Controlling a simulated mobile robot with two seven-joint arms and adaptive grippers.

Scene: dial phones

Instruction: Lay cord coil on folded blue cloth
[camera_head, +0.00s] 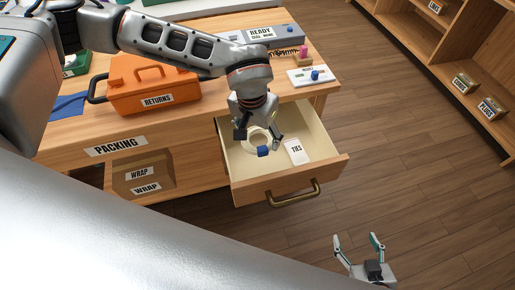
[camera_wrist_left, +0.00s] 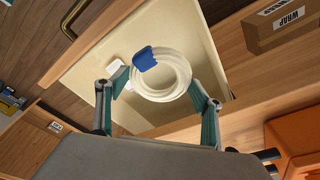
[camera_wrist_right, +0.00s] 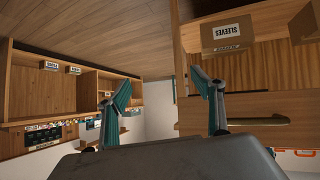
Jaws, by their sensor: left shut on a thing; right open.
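The cord coil, a cream ring with a blue tab, is between the fingers of my left gripper (camera_head: 257,140) at the open drawer (camera_head: 330,172). In the left wrist view the coil (camera_wrist_left: 183,84) spans the fingertips, which grip its outer sides. I cannot tell whether it touches the drawer floor. The folded blue cloth (camera_head: 68,107) lies on the bench at the left, beside the orange toolbox, partly hidden by my arm. My right gripper (camera_head: 360,250) is open and empty, low over the floor, away from the bench.
The orange RETURNS toolbox (camera_head: 150,88) stands between the drawer side and the cloth. A white TIES packet (camera_head: 297,151) lies in the drawer. A grey READY device (camera_head: 262,36) and a white card with a blue piece (camera_head: 308,77) are on the bench. A WRAP box (camera_head: 145,180) sits below.

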